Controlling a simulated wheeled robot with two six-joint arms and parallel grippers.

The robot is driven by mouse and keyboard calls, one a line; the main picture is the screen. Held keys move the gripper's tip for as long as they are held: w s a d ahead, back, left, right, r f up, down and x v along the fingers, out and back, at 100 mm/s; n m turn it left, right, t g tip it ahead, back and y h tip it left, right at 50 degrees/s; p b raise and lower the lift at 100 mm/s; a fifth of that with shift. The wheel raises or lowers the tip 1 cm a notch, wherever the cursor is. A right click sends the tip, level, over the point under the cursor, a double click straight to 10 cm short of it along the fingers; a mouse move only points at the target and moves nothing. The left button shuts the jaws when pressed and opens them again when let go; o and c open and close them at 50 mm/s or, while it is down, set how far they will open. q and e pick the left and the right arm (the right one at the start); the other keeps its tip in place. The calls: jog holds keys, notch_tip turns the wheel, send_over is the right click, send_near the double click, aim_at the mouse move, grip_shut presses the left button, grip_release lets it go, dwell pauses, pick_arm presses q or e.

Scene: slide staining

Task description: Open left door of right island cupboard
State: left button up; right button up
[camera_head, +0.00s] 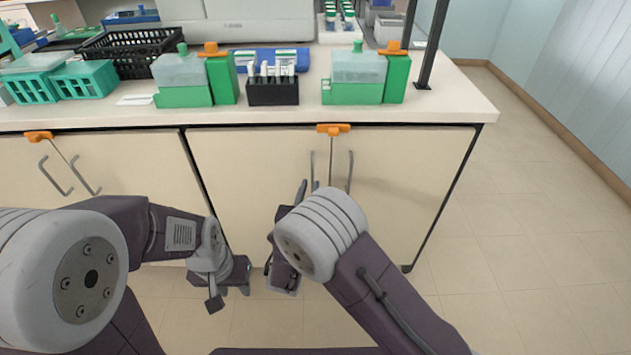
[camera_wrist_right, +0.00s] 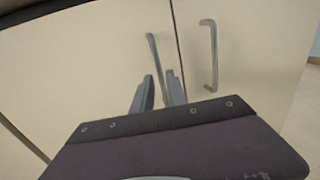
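The right island cupboard has a left door (camera_head: 250,165) and a right door (camera_head: 410,170), both looking shut. The left door's grey bar handle (camera_head: 312,165) also shows in the right wrist view (camera_wrist_right: 154,52). My right gripper (camera_head: 308,188) is at the lower part of this handle. In the right wrist view its two fingers (camera_wrist_right: 160,88) are apart, one on each side of the bar; contact is not clear. The right door's handle (camera_head: 349,172) is to the right, clear of the fingers. My left gripper (camera_head: 234,290) hangs low in front of the cupboards, empty, its fingers seeming apart.
An orange latch piece (camera_head: 333,129) sits at the top of the seam between the doors. The countertop (camera_head: 440,100) above holds green-based boxes, a black rack (camera_head: 273,92) and a black basket (camera_head: 130,50). Another cupboard stands at left. Floor is free at right.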

aim_at(312, 179)
jog(key=w, duration=0.4)
jog(key=shift+w+d+b, duration=0.2)
jog(key=shift+d+b, duration=0.2)
grip_shut()
dwell(1.0)
